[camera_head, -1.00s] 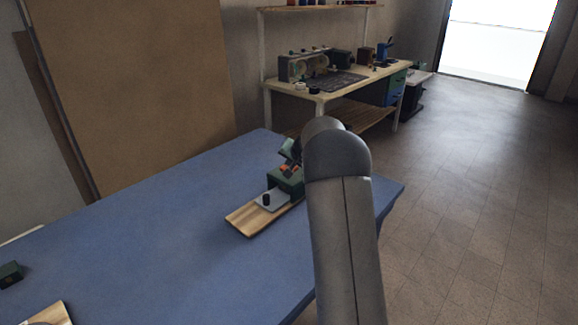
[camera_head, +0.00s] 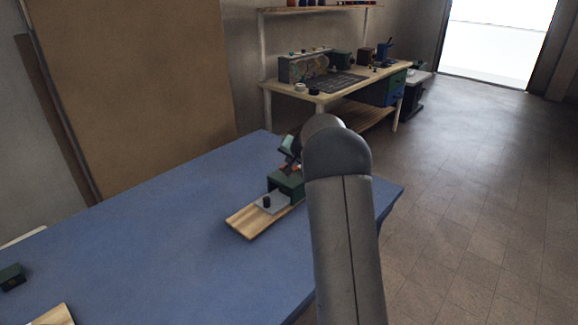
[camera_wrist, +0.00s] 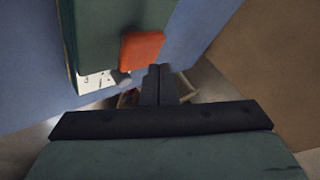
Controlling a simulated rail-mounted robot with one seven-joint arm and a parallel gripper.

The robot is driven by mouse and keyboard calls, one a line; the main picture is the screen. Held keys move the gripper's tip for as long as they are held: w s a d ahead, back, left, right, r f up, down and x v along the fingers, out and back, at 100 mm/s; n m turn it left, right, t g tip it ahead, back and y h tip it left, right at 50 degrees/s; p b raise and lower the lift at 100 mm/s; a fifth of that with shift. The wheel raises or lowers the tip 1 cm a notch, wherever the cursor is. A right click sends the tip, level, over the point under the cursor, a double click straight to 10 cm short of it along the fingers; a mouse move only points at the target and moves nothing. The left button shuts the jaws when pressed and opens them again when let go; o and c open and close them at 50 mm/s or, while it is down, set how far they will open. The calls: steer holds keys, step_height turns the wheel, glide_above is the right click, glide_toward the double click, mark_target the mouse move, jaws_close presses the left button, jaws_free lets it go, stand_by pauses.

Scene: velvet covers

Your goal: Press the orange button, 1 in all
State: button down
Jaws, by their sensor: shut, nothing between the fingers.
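The orange button (camera_wrist: 141,50) sits on a green box (camera_wrist: 98,22) in the wrist view. In the head view the green box (camera_head: 284,185) stands on a wooden board on the blue table, with only a sliver of orange showing above it. My gripper (camera_wrist: 159,70) is shut and empty. Its fingertips appear just beside the button's lower right edge in the wrist view; I cannot tell whether they touch it. In the head view my arm hides the right part of the box and most of the gripper.
The wooden board (camera_head: 244,221) carries a grey plate with a black knob (camera_head: 266,202). A small dark box (camera_head: 12,277) and another board (camera_head: 55,316) lie at the table's left. The blue table (camera_head: 150,220) is clear between. A workbench (camera_head: 330,95) stands behind.

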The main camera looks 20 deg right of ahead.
steer(key=shift+r, duration=0.1)
steer(key=shift+r+p, duration=1.7)
steer(key=shift+r, duration=0.8)
steer(key=s+a+r+n+g+y, duration=0.1)
steer(key=s+a+r+n+g, duration=0.1)
steer(key=s+a, duration=0.65)
steer(key=s+a+r+n+g+y, duration=0.1)
steer(key=s+a+n+g, duration=0.1)
steer(key=s+a, duration=0.7)
steer(key=s+a+f+n+g+h, duration=0.1)
steer(key=s+a+f+n+g, duration=0.1)
steer(key=s, duration=1.3)
steer(key=s+a+f+n+g+p, duration=0.1)
steer(key=s+a+f+n+g, duration=0.1)
steer(key=s, duration=1.4)
steer(key=shift+s+a+f+n+g+h, duration=0.25)
steer(key=shift+a+f+n+g+h, duration=0.15)
steer(key=shift+a+n, duration=0.3)
